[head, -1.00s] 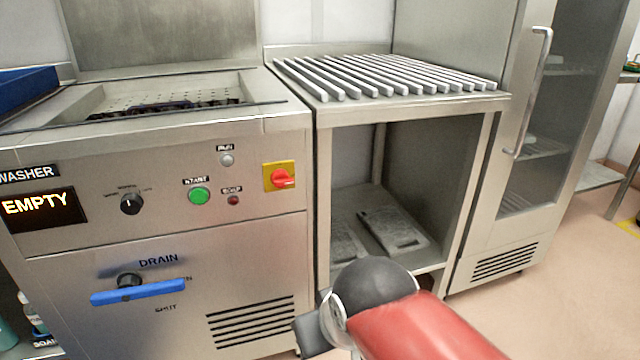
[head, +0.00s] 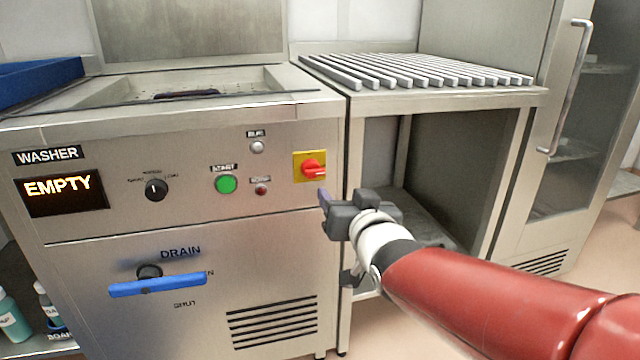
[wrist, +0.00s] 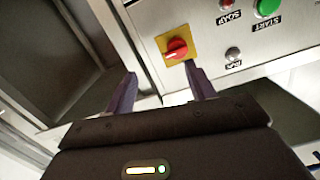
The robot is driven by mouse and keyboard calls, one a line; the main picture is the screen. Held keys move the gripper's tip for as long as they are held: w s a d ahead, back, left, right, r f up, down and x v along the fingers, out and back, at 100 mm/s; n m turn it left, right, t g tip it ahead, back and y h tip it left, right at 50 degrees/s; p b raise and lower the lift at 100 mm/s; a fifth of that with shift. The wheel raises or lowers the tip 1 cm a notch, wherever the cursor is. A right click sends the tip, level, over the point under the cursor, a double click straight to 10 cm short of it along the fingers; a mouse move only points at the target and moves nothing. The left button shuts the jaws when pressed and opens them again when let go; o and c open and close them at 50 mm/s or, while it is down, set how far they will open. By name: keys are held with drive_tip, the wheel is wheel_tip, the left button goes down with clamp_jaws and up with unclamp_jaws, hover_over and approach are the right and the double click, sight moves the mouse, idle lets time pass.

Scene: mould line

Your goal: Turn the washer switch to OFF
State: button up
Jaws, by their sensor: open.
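The washer (head: 200,135) is a steel machine with a front control panel. Its switch is a red rotary knob (head: 313,169) on a yellow square plate at the panel's right end. The knob also shows in the wrist view (wrist: 176,48), beyond the fingers and between their lines. My gripper (head: 323,198) is just below and right of the switch in the head view, apart from it. In the wrist view its two purple-grey fingers (wrist: 160,88) are spread with nothing between them. Any marks on the plate are too small to read.
A green start button (head: 226,184), small lamps and a black dial (head: 156,189) sit left of the switch. A blue drain lever (head: 158,286) is below. A slatted steel table (head: 355,100) stands right of the washer, close to my arm. The display reads EMPTY.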

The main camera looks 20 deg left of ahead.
sight(315, 173)
drive_tip(key=shift+y, duration=0.7)
drive_tip(key=x, duration=0.3)
drive_tip(key=a+x, duration=0.1)
drive_tip(key=x, duration=0.2)
drive_tip(key=s+r+x, duration=0.1)
drive_tip(key=x, duration=0.2)
drive_tip(key=shift+a+p, duration=0.35)
drive_tip(key=shift+a, duration=0.1)
drive_tip(key=c, duration=0.8)
drive_tip(key=shift+n, duration=0.3)
